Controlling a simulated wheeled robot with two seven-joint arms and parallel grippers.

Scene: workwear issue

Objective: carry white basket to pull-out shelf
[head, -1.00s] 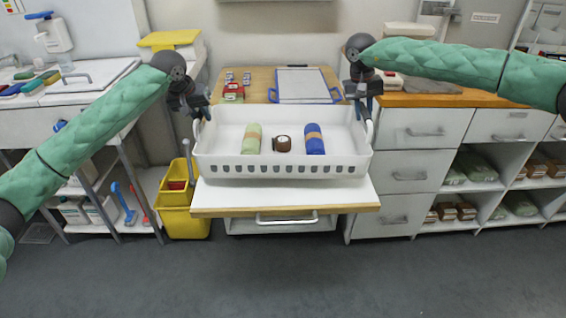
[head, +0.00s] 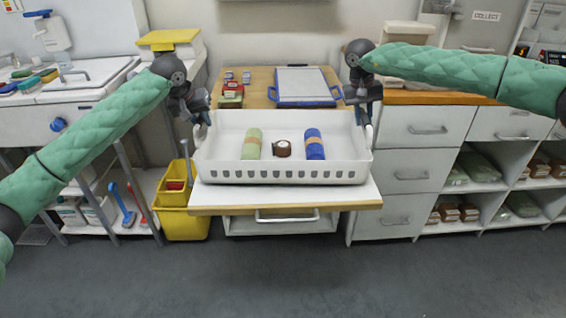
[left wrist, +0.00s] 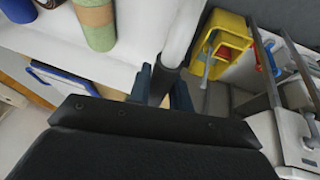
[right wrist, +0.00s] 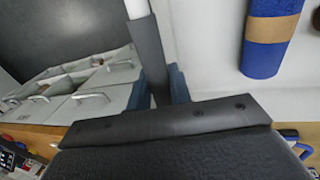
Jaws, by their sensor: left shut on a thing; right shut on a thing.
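The white basket (head: 281,176) is level, at or just above the pull-out shelf (head: 290,196); I cannot tell whether it touches. It holds a green roll (head: 251,145), a brown roll (head: 282,149) and a blue roll (head: 314,145). My left gripper (head: 200,117) is shut on the basket's left handle, and the dark grip shows in the left wrist view (left wrist: 163,85). My right gripper (head: 364,115) is shut on the right handle, also seen in the right wrist view (right wrist: 153,80). The shelf's front edge shows below the basket.
A yellow mop bucket (head: 183,221) stands left of the shelf. Grey drawers (head: 411,174) stand to the right. The floor in front is clear.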

